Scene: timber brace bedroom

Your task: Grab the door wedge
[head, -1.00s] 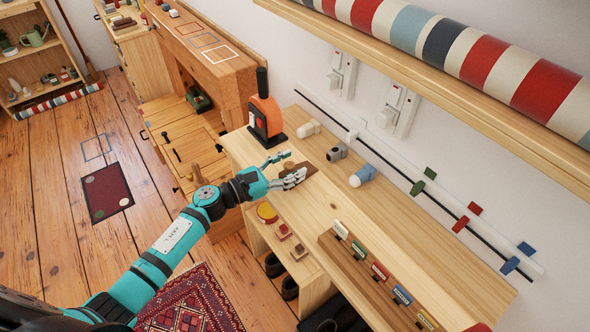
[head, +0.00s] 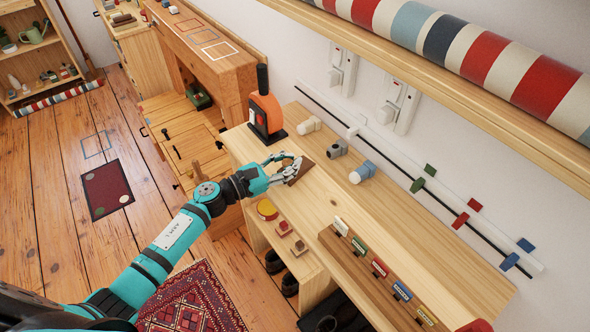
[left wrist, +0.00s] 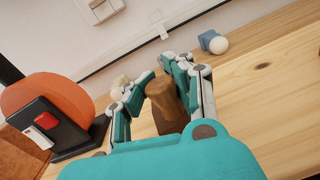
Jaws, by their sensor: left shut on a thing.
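The door wedge (head: 302,173) is a dark brown wooden piece at the bench top's front left part. My left gripper (head: 289,168) is shut on it, with fingers on both sides. The wedge looks tilted; I cannot tell whether it still touches the bench. In the left wrist view the brown wedge (left wrist: 165,100) sits between the teal and grey fingers of my left gripper (left wrist: 160,78), its lower part hidden by the hand. My right gripper is not in view.
An orange device with a black base (head: 266,115) stands left of the gripper. Small fittings (head: 337,150) lie behind, near the wall. A wooden rack (head: 375,275) with coloured labels stands to the right. The light wooden bench top (head: 400,215) between is mostly clear.

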